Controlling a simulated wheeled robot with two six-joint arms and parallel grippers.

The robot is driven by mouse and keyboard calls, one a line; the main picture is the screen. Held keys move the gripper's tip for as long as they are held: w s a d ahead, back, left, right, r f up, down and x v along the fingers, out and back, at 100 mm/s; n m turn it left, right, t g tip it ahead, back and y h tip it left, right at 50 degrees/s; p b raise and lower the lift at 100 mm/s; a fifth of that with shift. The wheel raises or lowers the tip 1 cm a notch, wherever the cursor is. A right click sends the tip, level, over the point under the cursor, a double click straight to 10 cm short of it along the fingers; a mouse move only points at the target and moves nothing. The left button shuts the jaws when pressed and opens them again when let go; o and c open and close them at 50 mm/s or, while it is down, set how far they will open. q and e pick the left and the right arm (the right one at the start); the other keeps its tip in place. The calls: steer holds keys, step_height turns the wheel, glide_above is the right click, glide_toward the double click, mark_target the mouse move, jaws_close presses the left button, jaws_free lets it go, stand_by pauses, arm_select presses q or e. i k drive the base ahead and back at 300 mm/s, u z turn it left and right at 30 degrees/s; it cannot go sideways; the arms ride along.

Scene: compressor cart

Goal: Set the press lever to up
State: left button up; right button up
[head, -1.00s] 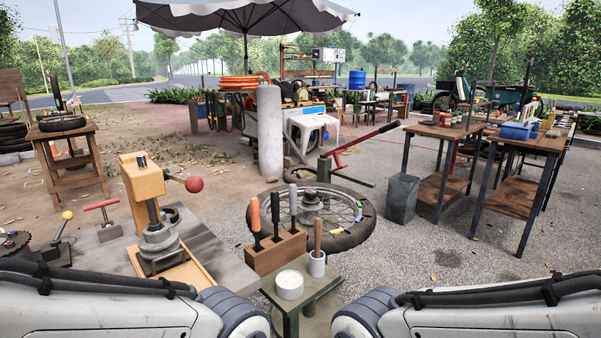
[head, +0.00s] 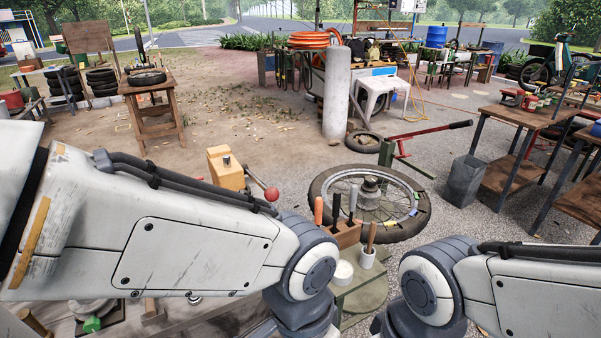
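The press head (head: 226,170) is a tan-orange block just beyond my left arm. Its short dark lever ends in a red ball knob (head: 271,194), to the right of the block and lower than its top. The lever appears to slope down to the right. My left arm hides the press column and base. Neither of my grippers shows; only upper links of both arms are in view.
A wooden tool block (head: 345,233) with upright handles and a white cup (head: 367,257) stand right of the press, between my arms. A spoked wheel (head: 405,228) lies beyond. A grey cylinder (head: 337,95) stands farther back. Open ground lies behind the press.

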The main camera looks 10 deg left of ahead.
mark_target(272, 194)
steer(key=z, duration=0.05)
steer(key=k, duration=0.5)
steer(key=z, duration=1.05)
steer(key=i, duration=0.7)
steer(key=u, duration=1.35)
